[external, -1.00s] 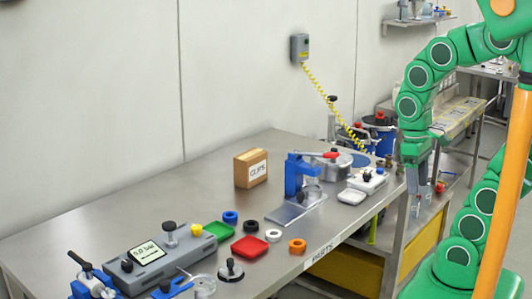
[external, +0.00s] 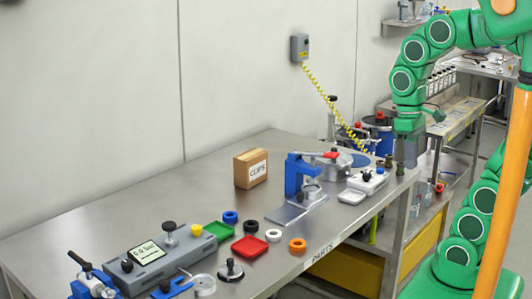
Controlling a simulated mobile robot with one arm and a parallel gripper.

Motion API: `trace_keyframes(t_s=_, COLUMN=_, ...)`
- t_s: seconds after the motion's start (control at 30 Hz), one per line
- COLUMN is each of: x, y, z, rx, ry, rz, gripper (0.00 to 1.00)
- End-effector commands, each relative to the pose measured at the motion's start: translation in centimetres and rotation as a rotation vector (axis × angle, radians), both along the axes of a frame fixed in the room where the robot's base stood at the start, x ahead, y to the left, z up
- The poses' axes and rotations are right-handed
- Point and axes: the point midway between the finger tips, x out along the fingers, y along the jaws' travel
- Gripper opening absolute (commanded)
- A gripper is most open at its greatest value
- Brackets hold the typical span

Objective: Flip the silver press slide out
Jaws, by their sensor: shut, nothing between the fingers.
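The blue press (external: 293,176) with a red-tipped lever stands at the back right part of the steel table. A flat silver plate (external: 288,214), which looks like the press slide, lies at its foot and extends toward the front left. Whether it is swung in or out is hard to tell. My gripper (external: 408,165) hangs at the table's right end, well to the right of the press and apart from it. It is small in view, shut and empty.
A white device (external: 365,182) and a round silver vessel (external: 333,165) stand between the press and my gripper. Red (external: 250,246) and green (external: 219,231) trays and several rings lie in front.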

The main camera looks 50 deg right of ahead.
Motion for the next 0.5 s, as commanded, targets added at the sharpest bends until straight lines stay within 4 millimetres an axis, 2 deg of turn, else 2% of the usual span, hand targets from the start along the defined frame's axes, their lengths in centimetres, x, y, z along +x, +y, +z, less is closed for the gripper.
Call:
trace_keyframes(t_s=0.17, x=2.4, y=0.5, z=0.5, rx=0.06, ry=-0.002, rz=0.005, gripper=0.0)
trace_keyframes(t_s=0.5, x=8.7, y=0.6, z=1.7, rx=0.218, ry=-0.025, rz=-0.004, gripper=0.0)
